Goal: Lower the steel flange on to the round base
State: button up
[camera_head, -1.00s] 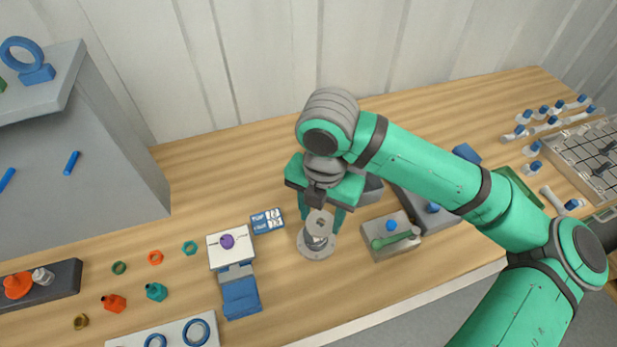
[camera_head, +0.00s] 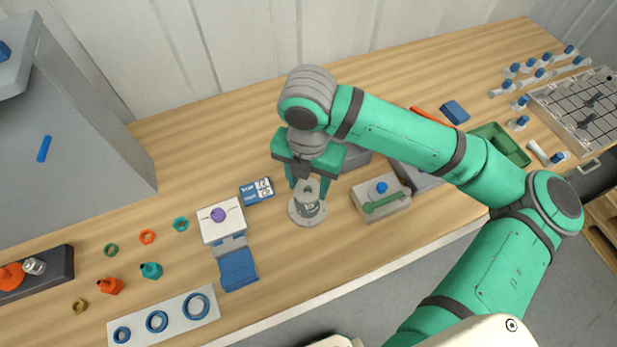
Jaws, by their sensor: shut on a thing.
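My gripper (camera_head: 308,184) points down over the middle of the bench, with a green finger on each side. It is shut on the steel flange (camera_head: 309,189), a grey metal piece with a hole in its top. The round base (camera_head: 303,220) is a flat pale disc on the bench directly below. The flange is over the base, close to it or touching; I cannot tell if a gap remains between them. The lower part of the flange and part of the disc overlap in this view.
Right of the base is a grey block (camera_head: 372,208) with a green tool and blue knob. A blue-ringed plate (camera_head: 183,311) lies front left. Bench in front is clear.

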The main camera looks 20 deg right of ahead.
aim_at(308, 193)
jog(key=shift+f, duration=1.85)
jog(key=o, duration=1.3)
notch_tip(308, 193, up, 11)
jog(key=shift+f, duration=0.15)
